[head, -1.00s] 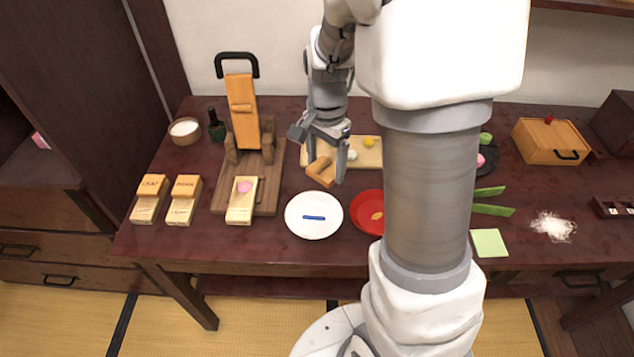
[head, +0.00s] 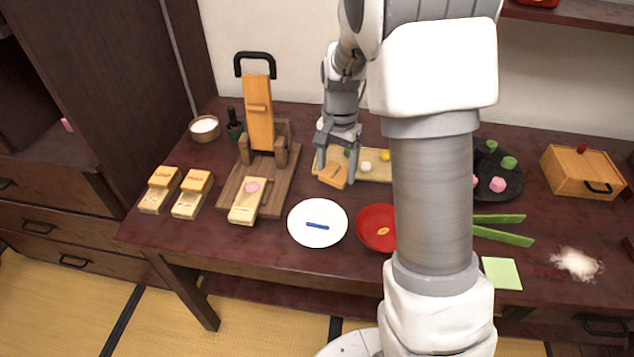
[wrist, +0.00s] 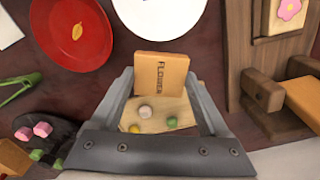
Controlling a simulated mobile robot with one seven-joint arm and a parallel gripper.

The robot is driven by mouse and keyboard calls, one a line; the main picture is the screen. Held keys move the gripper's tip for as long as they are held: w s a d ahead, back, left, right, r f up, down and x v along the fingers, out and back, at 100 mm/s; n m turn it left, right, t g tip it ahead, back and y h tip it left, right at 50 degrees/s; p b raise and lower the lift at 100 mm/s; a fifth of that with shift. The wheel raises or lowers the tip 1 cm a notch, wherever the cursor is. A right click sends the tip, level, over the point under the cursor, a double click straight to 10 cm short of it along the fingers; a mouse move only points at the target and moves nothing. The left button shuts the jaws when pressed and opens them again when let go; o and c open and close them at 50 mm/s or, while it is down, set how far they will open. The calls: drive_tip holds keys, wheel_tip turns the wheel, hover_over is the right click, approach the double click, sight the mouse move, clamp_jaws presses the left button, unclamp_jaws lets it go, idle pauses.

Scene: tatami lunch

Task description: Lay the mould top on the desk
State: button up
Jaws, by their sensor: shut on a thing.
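The mould top (head: 333,175) is a small orange-tan wooden block. It shows in the wrist view (wrist: 161,72) with the word FLOWER on its face. My gripper (head: 336,166) is shut on it, with one finger on each side. In the head view it is just behind the white plate and in front of the pale board; a gap to the desk is hard to judge. The desk (head: 270,255) is dark reddish wood. An open pale mould (head: 243,213) with a pink flower sweet lies on the press base to the left.
The wooden press (head: 262,120) with its black handle stands left of my gripper. A white plate (head: 300,236) with a blue stick and a red plate (head: 366,240) lie in front. The pale board (head: 374,178) holds small coloured balls. Two closed moulds (head: 193,196) (head: 160,190) stand far left.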

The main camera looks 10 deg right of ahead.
drive_tip(key=b, duration=0.1)
hover_over(316, 188)
wheel_tip(316, 188, down, 4)
drive_tip(key=shift+r, duration=0.1)
drive_tip(key=shift+f+b, duration=0.7)
drive_tip(key=shift+f, duration=1.2)
drive_tip(key=shift+f, duration=0.15)
drive_tip(key=o, duration=1.3)
drive_tip(key=shift+o, duration=0.2)
